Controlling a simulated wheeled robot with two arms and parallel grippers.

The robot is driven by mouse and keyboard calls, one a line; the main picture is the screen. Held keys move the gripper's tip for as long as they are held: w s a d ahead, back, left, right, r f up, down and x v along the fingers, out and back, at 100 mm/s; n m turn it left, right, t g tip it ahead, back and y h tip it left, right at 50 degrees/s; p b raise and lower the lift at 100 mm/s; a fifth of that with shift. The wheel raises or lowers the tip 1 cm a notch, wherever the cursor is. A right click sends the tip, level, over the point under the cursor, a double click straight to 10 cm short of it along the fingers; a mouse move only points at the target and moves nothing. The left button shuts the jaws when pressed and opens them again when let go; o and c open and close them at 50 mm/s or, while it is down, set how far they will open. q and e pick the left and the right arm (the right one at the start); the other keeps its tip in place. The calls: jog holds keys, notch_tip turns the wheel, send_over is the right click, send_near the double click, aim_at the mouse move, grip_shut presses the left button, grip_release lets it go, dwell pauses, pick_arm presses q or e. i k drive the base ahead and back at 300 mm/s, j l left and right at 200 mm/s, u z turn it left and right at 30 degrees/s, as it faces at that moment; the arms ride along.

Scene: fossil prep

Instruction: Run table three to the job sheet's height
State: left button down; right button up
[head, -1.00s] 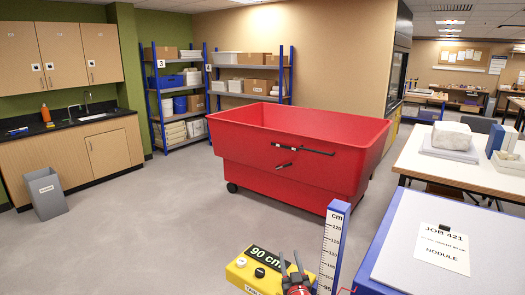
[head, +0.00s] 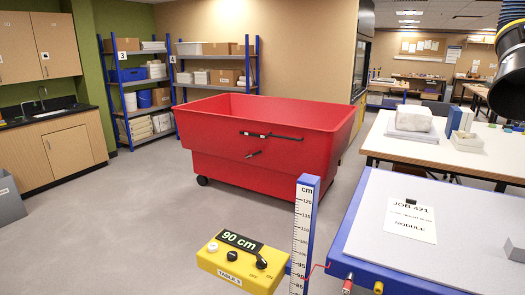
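The yellow control box (head: 240,266) marked TABLE 3 stands at the bottom centre. Its dark display (head: 240,241) reads 90 cm. It has a white button, a black knob and OFF and ON labels. The blue post with a white cm scale (head: 304,230) stands upright just right of the box. A thin red pointer (head: 318,267) runs from the table toward the scale's lower part; its exact reading is unclear. The table (head: 345,235) has a grey top and blue frame. The job sheet (head: 410,219) on it reads JOB 421 and NODULE; its middle line is too small to read. Neither gripper shows.
A large red wheeled bin (head: 270,150) stands behind the post. A white bench (head: 390,148) with a pale block is at right. A small grey block (head: 516,250) sits on the table. A black rounded object (head: 508,70) hangs upper right.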

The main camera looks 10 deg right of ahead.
aim_at(232, 256)
jog(key=z, duration=1.9)
jog(key=i+u, duration=0.35)
jog(key=i, duration=0.15)
jog(key=i+u, duration=0.45)
jog(key=u, duration=1.65)
